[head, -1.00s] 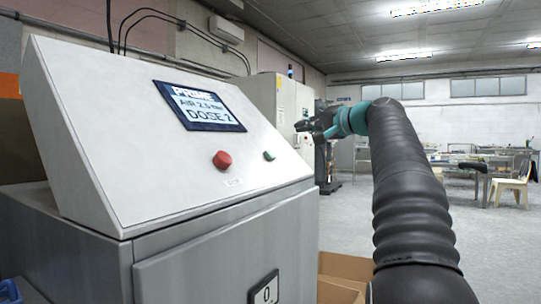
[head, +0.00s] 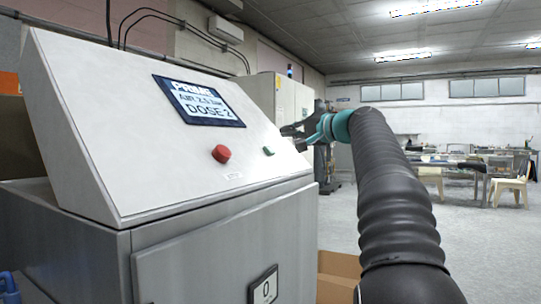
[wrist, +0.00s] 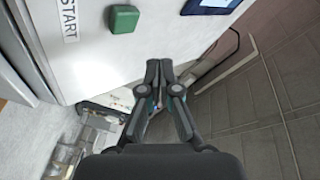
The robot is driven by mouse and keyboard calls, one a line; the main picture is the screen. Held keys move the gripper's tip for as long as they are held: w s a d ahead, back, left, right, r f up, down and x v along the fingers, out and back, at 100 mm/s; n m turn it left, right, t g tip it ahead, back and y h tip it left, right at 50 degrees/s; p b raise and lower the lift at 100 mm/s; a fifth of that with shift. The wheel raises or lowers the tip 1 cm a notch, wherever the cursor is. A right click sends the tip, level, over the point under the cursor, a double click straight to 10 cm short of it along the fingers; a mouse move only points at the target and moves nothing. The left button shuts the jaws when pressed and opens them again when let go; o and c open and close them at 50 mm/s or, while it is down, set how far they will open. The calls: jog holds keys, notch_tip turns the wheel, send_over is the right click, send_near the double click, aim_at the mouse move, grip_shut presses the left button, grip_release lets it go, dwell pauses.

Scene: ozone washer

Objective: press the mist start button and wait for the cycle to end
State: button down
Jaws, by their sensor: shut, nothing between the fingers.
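The washer's sloped control panel (head: 130,130) fills the left of the head view. It carries a small green button (head: 268,151) near its right edge. The green button also shows in the wrist view (wrist: 123,19), at the top, beside a START label (wrist: 69,18). The display (head: 199,103) reads PRIME, AIR 2.5 bar, DOSE 2. My gripper (wrist: 159,68) is shut and empty, its fingertips below and right of the green button in the wrist view, apart from it.
A red knob-like button (head: 221,154) sits left of the green one. A cardboard box (head: 338,270) stands on the floor to the right. Open floor and tables lie beyond.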

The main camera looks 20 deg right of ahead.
jog(key=shift+w+a+f+b, duration=0.35)
jog(key=shift+w+a+f, duration=0.15)
jog(key=shift+f, duration=0.15)
jog(key=shift+w+a+f+b, duration=0.35)
jog(key=shift+w+f, duration=0.15)
jog(key=shift+f, duration=0.15)
dwell(0.6)
jog(key=shift+w+a+f, duration=0.15)
jog(key=shift+w+f, duration=0.1)
jog(key=shift+f, duration=0.05)
jog(key=shift+w+a+f+b, duration=0.2)
jog(key=shift+w+f+b, duration=0.1)
jog(key=shift+f+b, duration=0.1)
dwell(1.0)
jog(key=shift+r, duration=0.1)
jog(key=shift+s+d+r+p, duration=0.4)
jog(key=shift+s+r+p, duration=0.15)
jog(key=shift+r, duration=0.05)
dwell(0.4)
jog(key=s+d+r+p, duration=0.2)
jog(key=r, duration=0.1)
jog(key=shift+s+d+r, duration=0.1)
jog(key=shift+s+r, duration=0.15)
jog(key=shift+s, duration=0.15)
